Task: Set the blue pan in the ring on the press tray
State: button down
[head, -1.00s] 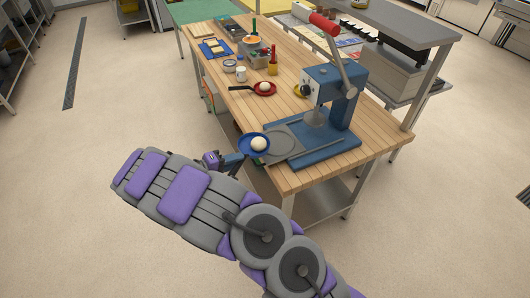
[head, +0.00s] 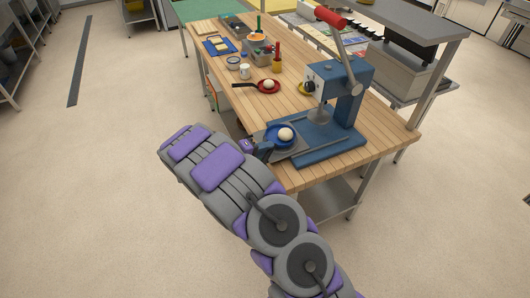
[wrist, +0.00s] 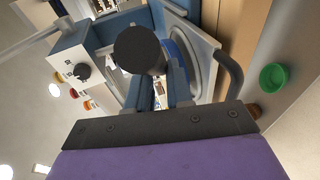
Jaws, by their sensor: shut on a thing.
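The blue pan (head: 271,139) holds a pale dough ball (head: 286,134). My gripper (head: 263,149) is shut on the pan's handle, to the left of the pan. In the wrist view the dark handle end (wrist: 138,50) sticks out between the fingers (wrist: 160,88). The pan is over the left part of the grey press tray (head: 312,148) and hides the ring there. I cannot tell whether it rests on the tray or hangs just above it. The tray extends from the blue press (head: 343,95).
The press has a red-handled lever (head: 330,16) raised above it.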

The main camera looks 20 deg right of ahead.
jog(key=shift+f, duration=0.65)
jog(key=c, duration=1)
grip_release()
